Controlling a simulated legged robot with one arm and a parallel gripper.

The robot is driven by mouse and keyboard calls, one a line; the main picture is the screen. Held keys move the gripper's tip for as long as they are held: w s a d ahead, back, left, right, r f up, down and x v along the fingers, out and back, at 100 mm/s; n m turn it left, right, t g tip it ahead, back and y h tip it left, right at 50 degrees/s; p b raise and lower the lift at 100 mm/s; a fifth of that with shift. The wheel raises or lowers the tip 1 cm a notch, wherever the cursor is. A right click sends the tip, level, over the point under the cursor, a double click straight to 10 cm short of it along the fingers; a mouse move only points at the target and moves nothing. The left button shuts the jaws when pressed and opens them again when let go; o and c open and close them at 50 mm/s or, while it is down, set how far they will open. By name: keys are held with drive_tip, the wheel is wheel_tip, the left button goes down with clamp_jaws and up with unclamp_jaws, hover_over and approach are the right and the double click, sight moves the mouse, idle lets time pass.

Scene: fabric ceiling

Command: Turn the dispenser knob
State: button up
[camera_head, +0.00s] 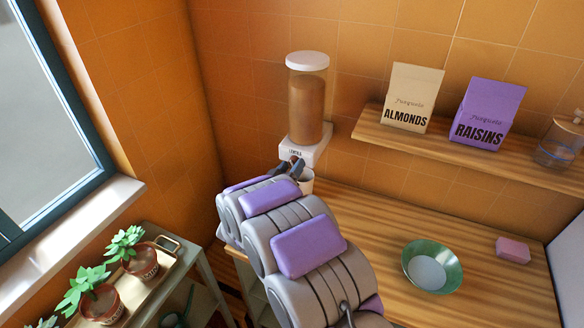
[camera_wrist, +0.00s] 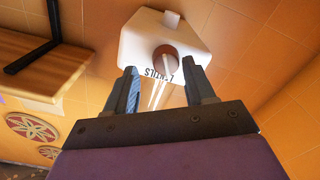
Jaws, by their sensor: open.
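The dispenser (camera_head: 307,95) is a clear cylinder of brown contents with a white lid, fixed to the tiled wall above the counter. Its white base (camera_head: 306,143) carries a small dark label. I cannot clearly make out the knob. My gripper (camera_wrist: 160,72) is open, its two dark fingers apart just in front of the base, with thin pale streaks between them. In the head view my gripper (camera_head: 292,165) is just below the base, partly hidden by my arm.
A white cup (camera_head: 306,181) stands partly hidden behind my arm. A green bowl (camera_head: 447,268) and pink block (camera_head: 513,250) lie on the wooden counter (camera_head: 380,220). The shelf (camera_head: 470,156) holds almonds, raisins and a jar. Potted plants (camera_head: 137,260) are at left.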

drive_tip(key=shift+w+a+f, duration=0.35)
drive_tip(key=shift+w+a, duration=0.4)
drive_tip(key=shift+a, duration=0.05)
drive_tip(key=shift+s+d+r, duration=0.15)
drive_tip(key=shift+d, duration=0.25)
drive_tip(key=shift+c, duration=0.5)
drive_tip(key=shift+d, duration=0.55)
drive_tip(key=c, duration=0.3)
drive_tip(key=shift+a, duration=0.4)
drive_tip(key=c, duration=0.5)
drive_tip(key=shift+c, duration=0.6)
